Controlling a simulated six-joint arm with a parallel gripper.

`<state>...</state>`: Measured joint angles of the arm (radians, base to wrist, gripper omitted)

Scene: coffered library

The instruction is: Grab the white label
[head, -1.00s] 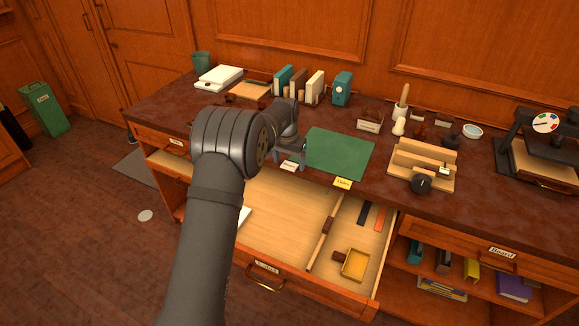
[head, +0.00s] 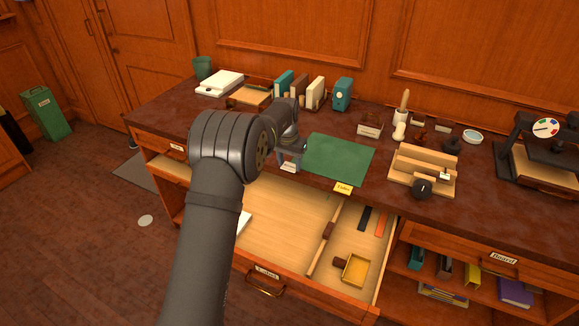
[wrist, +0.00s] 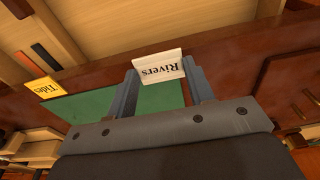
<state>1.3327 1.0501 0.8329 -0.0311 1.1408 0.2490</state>
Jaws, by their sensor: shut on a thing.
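The white label (wrist: 159,67), printed "Rivers", sits between the two fingertips of my gripper (wrist: 161,76) in the wrist view. My gripper is shut on it, with one finger at each end of the label. Whether the label touches the desk cannot be told.
A green mat (head: 338,157) lies right of my gripper. A yellow label (head: 343,188) printed "Tides" is at the desk's front edge. A wooden stand (head: 424,168) is farther right.

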